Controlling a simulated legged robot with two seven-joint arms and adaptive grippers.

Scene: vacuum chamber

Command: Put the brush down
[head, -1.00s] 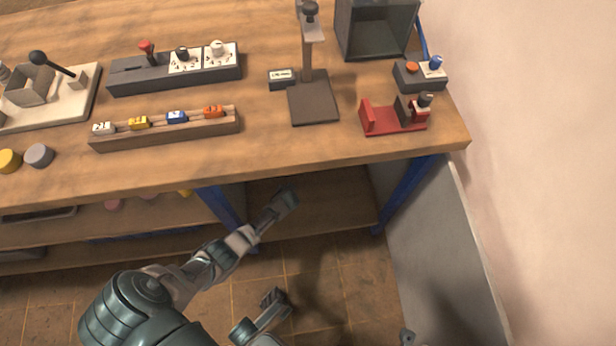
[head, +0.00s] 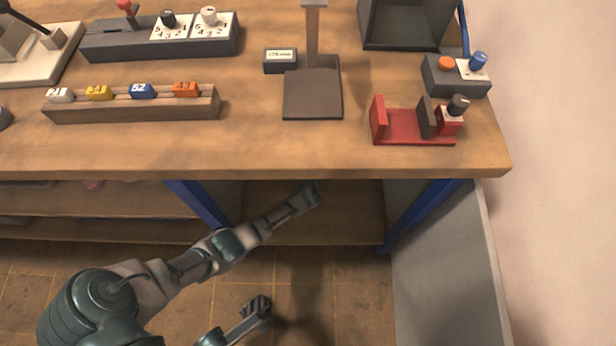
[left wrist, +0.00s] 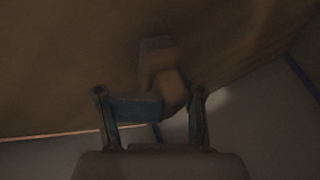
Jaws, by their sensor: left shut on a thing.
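My left arm reaches in from the left in the head view, and its gripper (head: 308,196) is below the front edge of the workbench, in front of the dark space over the lower shelf. The left wrist view is dark. There the two fingers of the left gripper (left wrist: 150,98) stand either side of a blocky blue-grey and brown thing (left wrist: 172,88), which I take to be the brush. Its bristles cannot be made out. In the head view the brush is not clear. Another gripper, seemingly my right one (head: 257,308), is low over the floor; its jaw state is unclear.
The workbench (head: 250,155) holds a block rail (head: 130,110), a dark stand (head: 312,95), a red fixture (head: 410,128), a button box (head: 455,75) and an open grey box (head: 405,25). Bare wood runs along its front. Blue legs (head: 425,215) flank the shelf (head: 350,215).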

